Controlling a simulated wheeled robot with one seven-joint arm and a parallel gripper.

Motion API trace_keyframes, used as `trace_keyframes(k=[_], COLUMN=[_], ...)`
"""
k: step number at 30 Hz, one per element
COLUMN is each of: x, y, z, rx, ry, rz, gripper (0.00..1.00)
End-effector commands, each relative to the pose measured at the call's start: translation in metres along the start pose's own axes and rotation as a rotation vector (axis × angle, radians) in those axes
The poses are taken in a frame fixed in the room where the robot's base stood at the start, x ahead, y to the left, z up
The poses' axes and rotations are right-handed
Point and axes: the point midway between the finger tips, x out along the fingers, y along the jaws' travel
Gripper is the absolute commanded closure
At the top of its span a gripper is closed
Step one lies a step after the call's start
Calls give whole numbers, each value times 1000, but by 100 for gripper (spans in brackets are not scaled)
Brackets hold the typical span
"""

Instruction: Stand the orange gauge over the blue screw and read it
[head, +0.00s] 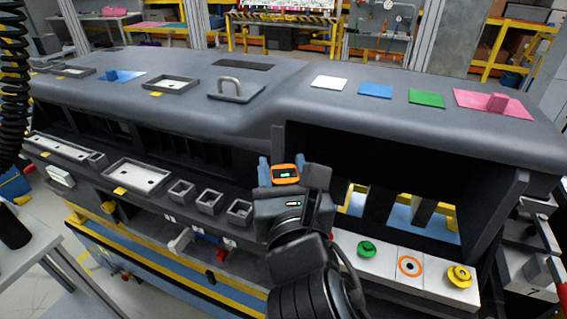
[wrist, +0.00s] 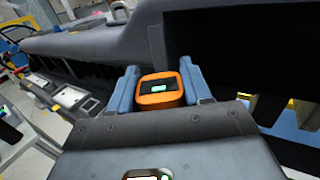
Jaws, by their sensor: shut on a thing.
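The orange gauge (head: 286,173) has a dark face with a small lit green display. In the wrist view the gauge (wrist: 161,92) sits between the two blue fingers of my gripper (wrist: 160,87). My gripper (head: 283,172) is shut on it and holds it up in front of the dashboard module (head: 230,130); the display is too small to read. I cannot make out a blue screw in either view; my arm hides part of the module's front.
A white panel at the lower right carries a green knob (head: 367,249), an orange ring (head: 410,266) and a yellow knob (head: 459,276). Several small trays line the module's front left. Coloured pads and a grey handle (head: 236,90) are on top. A dark open bay lies right of my gripper.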

Motion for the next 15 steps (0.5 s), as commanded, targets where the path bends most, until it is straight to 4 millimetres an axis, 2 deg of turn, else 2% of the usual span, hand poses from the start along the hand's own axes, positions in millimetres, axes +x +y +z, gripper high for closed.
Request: trace_keyframes(k=[15], x=[0], y=[0], z=[-34], rx=[-1], ry=[0], rz=[-1], gripper=[85])
